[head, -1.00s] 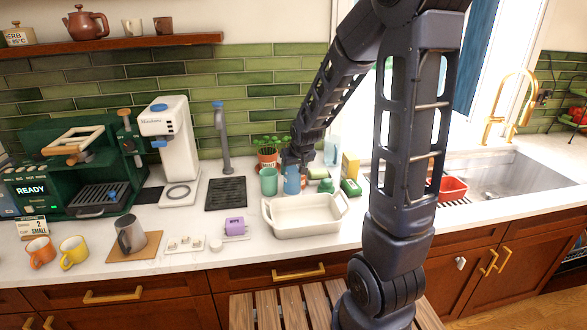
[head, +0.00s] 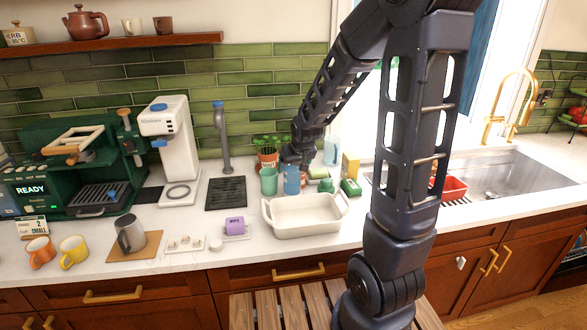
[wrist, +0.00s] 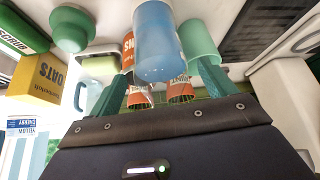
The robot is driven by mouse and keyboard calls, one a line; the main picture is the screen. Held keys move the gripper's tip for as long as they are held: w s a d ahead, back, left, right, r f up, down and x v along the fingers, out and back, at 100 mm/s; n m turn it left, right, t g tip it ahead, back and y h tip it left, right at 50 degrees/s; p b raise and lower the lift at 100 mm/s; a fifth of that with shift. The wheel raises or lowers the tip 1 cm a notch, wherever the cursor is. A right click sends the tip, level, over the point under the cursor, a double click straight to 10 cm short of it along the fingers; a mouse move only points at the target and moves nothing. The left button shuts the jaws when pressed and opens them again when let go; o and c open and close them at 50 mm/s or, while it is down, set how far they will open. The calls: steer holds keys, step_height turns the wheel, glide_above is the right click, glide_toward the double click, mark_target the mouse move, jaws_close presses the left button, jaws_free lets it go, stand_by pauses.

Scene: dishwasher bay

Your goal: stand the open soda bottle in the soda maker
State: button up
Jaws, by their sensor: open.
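The translucent blue bottle (head: 292,181) stands on the counter behind the white dish, close beside a teal cup (head: 269,181). In the wrist view the blue bottle (wrist: 158,42) lies ahead, between the lines of the two green fingers. My gripper (wrist: 160,78) is open, with nothing held. In the head view my gripper (head: 294,160) is right at the bottle's top, and its fingers are largely hidden there. The soda maker (head: 175,145), white with blue parts, stands at the left rear; its round base plate (head: 179,194) is empty.
A drip grate with a grey tap (head: 223,135) lies between the soda maker and the bottle. The white dish (head: 303,215) is in front of the bottle.

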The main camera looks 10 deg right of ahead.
steer(key=v, duration=1)
steer(key=s+d+r, duration=0.2)
steer(key=s+d, duration=0.1)
steer(key=s, duration=0.3)
steer(key=s+d+r+m, duration=0.1)
steer(key=s+d+r, duration=0.1)
steer(key=s, duration=0.5)
steer(key=s+d+r+m+g+h, duration=0.1)
steer(key=s+d+r, duration=0.1)
steer(key=s+d, duration=0.2)
steer(key=shift+s+d+r, duration=0.3)
steer(key=shift+s, duration=0.9)
steer(key=shift+s+d, duration=0.1)
steer(key=shift+s, duration=0.3)
steer(key=shift+c, duration=0.6)
steer(key=shift+s, duration=0.15)
steer(key=c, duration=0.5)
